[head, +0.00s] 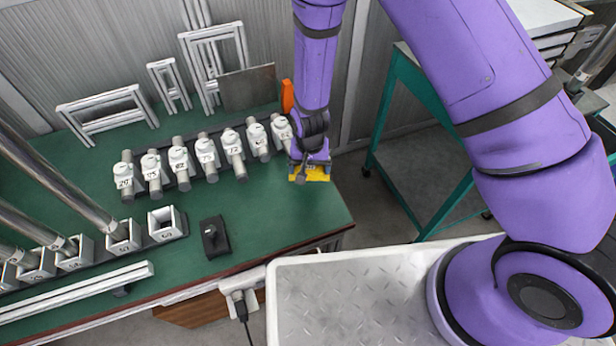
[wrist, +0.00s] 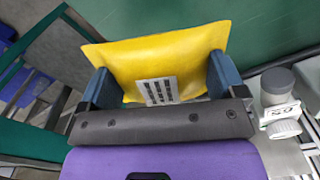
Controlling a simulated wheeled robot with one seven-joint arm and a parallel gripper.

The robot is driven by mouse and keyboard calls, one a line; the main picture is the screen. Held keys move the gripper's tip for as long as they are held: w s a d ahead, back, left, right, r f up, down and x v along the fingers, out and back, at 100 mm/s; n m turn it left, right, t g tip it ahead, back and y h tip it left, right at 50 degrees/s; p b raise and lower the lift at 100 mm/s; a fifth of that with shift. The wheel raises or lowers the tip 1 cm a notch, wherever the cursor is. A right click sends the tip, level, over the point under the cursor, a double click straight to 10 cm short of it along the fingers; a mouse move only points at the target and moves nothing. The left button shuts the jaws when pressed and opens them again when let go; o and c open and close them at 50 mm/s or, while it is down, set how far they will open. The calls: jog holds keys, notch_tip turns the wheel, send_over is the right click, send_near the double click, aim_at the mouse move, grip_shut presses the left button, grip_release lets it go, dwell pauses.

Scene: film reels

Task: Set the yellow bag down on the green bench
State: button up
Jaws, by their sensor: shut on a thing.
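The yellow bag (wrist: 190,52) fills the space between the two blue fingers of my gripper (wrist: 160,90) in the wrist view. It bears a white label with dark print. In the head view only a small yellow part of the bag (head: 316,174) shows below my gripper (head: 305,172), near the right edge of the green bench (head: 270,205). My gripper is shut on the bag. The green bench top also shows behind the bag in the wrist view (wrist: 272,30). I cannot tell the gap between bag and bench.
Several numbered white fittings (head: 205,152) stand in a row on the bench left of my gripper. A black block (head: 214,238) and open white square blocks (head: 166,223) are nearer the front. White frames (head: 108,105) stand at the back. Bare green surface lies right of the black block.

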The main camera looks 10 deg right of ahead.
aim_at(308, 184)
jog(key=shift+f, duration=2.25)
jog(key=shift+a+f, duration=0.25)
jog(key=shift+f, duration=0.15)
jog(key=o, duration=0.7)
jog(key=shift+f, duration=0.1)
jog(key=shift+o, duration=0.2)
notch_tip(308, 184, up, 12)
jog(key=shift+r, duration=0.15)
jog(key=shift+r, duration=0.1)
